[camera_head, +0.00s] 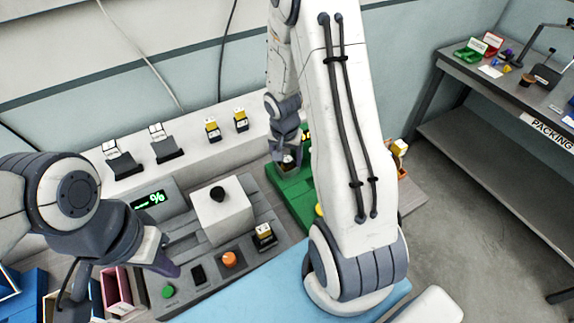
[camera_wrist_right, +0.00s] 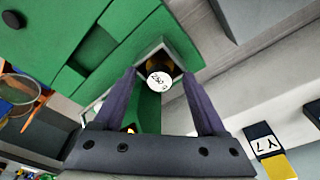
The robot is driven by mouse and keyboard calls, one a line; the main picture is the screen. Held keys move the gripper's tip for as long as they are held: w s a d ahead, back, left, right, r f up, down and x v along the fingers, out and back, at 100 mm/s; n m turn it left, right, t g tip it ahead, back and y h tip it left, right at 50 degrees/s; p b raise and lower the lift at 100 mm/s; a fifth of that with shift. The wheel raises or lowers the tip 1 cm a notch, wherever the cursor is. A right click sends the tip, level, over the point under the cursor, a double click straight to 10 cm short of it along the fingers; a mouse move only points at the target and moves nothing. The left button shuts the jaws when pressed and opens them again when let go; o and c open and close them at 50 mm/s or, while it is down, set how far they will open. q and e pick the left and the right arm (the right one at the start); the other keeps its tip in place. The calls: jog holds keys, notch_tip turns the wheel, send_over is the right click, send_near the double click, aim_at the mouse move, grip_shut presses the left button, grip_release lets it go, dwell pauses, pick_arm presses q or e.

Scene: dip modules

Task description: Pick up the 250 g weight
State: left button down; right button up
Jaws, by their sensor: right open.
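The 250 g weight (camera_wrist_right: 159,80) shows a round white label reading "250 g" in the right wrist view. It is in a square recess in a green block, with a dark and yellowish body partly hidden under the label. My right gripper (camera_wrist_right: 160,72) is open, its two purple fingers on either side of the weight with gaps visible. In the head view my right gripper (camera_head: 287,160) points down over the green block (camera_head: 290,195), which the arm partly hides. My left gripper (camera_head: 168,266) is low at the left, above the grey console; its jaw opening is unclear.
Small black-and-yellow modules (camera_head: 212,129) stand on the back ledge. Coloured bins (camera_head: 116,290) are at lower left. A packing table (camera_head: 500,80) is at right.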

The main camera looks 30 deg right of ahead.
grip_shut()
jog(key=shift+r, duration=0.1)
